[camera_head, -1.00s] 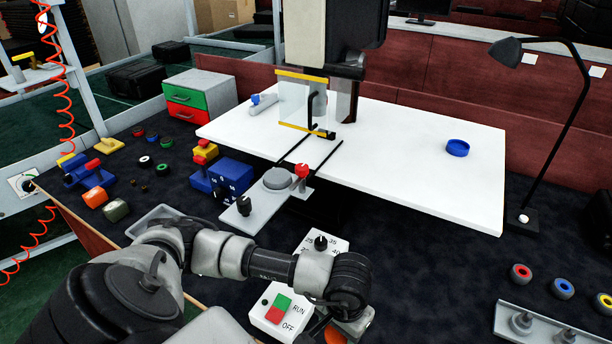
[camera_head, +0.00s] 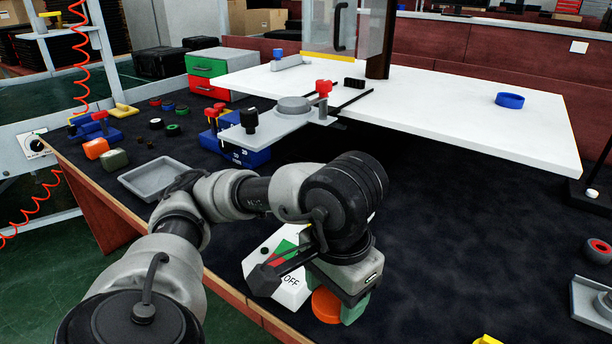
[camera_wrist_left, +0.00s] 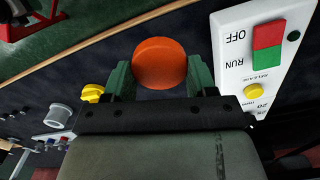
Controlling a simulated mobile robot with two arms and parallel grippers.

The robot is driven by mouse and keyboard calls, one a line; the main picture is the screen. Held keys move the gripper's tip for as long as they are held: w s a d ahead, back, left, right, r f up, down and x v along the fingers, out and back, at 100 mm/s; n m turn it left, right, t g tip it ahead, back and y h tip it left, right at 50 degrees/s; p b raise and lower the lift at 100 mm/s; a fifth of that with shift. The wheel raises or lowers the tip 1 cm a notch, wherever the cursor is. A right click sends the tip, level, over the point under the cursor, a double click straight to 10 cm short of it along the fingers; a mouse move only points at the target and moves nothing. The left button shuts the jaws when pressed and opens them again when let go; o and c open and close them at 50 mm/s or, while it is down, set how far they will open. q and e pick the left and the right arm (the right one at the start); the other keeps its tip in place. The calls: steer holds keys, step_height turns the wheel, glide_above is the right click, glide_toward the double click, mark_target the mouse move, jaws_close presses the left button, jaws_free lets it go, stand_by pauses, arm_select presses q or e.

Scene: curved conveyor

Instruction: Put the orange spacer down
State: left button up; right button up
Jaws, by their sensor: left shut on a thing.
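The orange spacer (camera_head: 326,305) is a short round disc at the bottom of the head view, partly covered by my left gripper (camera_head: 340,302). In the left wrist view the spacer (camera_wrist_left: 160,63) sits between the two green fingers of the left gripper (camera_wrist_left: 160,75), which is shut on it. Dark mat shows around it; I cannot tell whether it touches the surface. My right gripper is not in view.
A white control box (camera_head: 284,262) with red and green buttons stands close beside the left gripper. A grey tray (camera_head: 157,178) lies left of the arm. Dark mat at right is largely clear.

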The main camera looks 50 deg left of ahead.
arm_select(q)
steer(key=w+f, duration=0.2)
steer(key=w, duration=0.1)
steer(key=w+a+f, duration=0.1)
steer(key=w+f, duration=0.1)
steer(key=w, duration=0.2)
steer(key=w+a+f+b, duration=0.1)
steer(key=w+f, duration=0.2)
steer(key=w, duration=0.1)
steer(key=shift+w+a, duration=0.1)
steer(key=shift+w, duration=0.15)
steer(key=shift+f+b, duration=0.3)
steer(key=shift+f, duration=1.7)
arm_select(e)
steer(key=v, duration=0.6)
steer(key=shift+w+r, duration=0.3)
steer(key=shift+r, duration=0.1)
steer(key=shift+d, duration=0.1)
arm_select(q)
steer(key=shift+f, duration=0.15)
steer(key=o, duration=0.6)
steer(key=shift+c, duration=0.2)
steer(key=o, duration=0.4)
steer(key=shift+c, duration=0.2)
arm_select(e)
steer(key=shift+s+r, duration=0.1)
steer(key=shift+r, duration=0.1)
